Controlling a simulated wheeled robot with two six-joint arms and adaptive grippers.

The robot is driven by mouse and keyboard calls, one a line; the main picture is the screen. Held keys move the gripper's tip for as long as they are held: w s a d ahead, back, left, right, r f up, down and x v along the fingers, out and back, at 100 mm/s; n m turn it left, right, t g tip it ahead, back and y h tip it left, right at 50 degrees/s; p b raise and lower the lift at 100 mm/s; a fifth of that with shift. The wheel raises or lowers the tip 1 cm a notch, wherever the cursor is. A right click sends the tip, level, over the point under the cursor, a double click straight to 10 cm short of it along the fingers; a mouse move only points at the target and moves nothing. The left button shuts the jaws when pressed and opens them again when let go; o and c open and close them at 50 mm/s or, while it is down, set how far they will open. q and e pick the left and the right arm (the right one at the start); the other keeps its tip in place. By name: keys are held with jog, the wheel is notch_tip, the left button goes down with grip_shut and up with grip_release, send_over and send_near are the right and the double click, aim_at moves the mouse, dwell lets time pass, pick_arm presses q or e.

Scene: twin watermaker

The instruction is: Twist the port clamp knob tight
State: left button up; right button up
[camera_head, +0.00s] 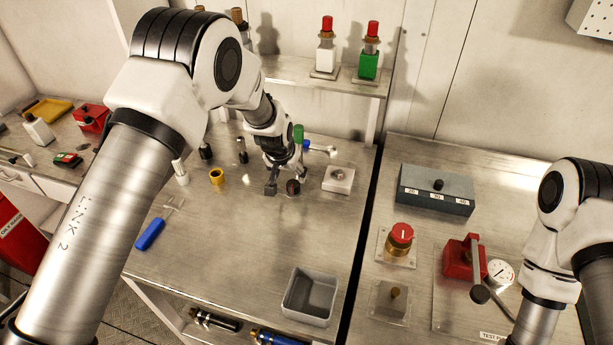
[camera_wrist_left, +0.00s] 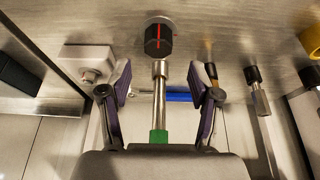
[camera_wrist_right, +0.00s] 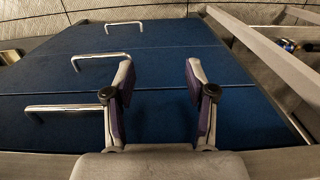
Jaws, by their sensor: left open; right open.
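A round black knob with a red line across its top (camera_wrist_left: 158,40) sits on the steel bench, just ahead of my left fingertips in the left wrist view. I take it as the port clamp knob; it shows as a small dark knob (camera_head: 293,187) in the head view. My left gripper (camera_head: 286,181) is open, low over the bench, with the knob ahead of the gap between its fingers and apart from them. My right gripper (camera_wrist_right: 160,100) is open and empty in the right wrist view, facing blue drawer fronts (camera_wrist_right: 150,75), away from the knob.
A green-handled metal tool (camera_head: 298,134) stands close behind my left gripper. A pale square block (camera_head: 338,179) is right of the knob and a yellow ring (camera_head: 216,176) left. A blue-handled tool (camera_head: 150,233) and a grey bin (camera_head: 310,296) lie nearer. The bench between is clear.

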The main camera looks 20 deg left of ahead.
aim_at(292, 184)
pick_arm(q)
jog(key=shift+w+r, duration=0.1)
jog(key=shift+w, duration=0.35)
jog(key=shift+s+d+f+p, duration=0.15)
jog(key=shift+s+f+p, duration=0.15)
jog(key=shift+f+p, duration=0.3)
jog(key=shift+s+d+f+p, duration=0.15)
jog(key=shift+s+f+p, duration=0.15)
jog(key=shift+f+p, duration=0.25)
jog(key=x, duration=0.2)
jog(key=w+x, duration=0.1)
jog(key=x, duration=0.1)
jog(key=shift+w+a+f, duration=0.1)
jog(key=shift+a+f, duration=0.05)
jog(key=shift+a, duration=0.1)
jog(key=shift+s+d+r, duration=0.1)
jog(key=shift+s+r, duration=0.2)
jog(key=shift+s, duration=0.05)
jog(key=c, duration=0.3)
jog(key=shift+s, duration=0.1)
jog(key=c, duration=0.8)
pick_arm(e)
jog(key=r, duration=0.1)
jog(key=s+r, duration=0.1)
jog(key=shift+s+d+r, duration=0.1)
jog(key=shift+s+r, duration=0.15)
jog(key=shift+r, duration=0.15)
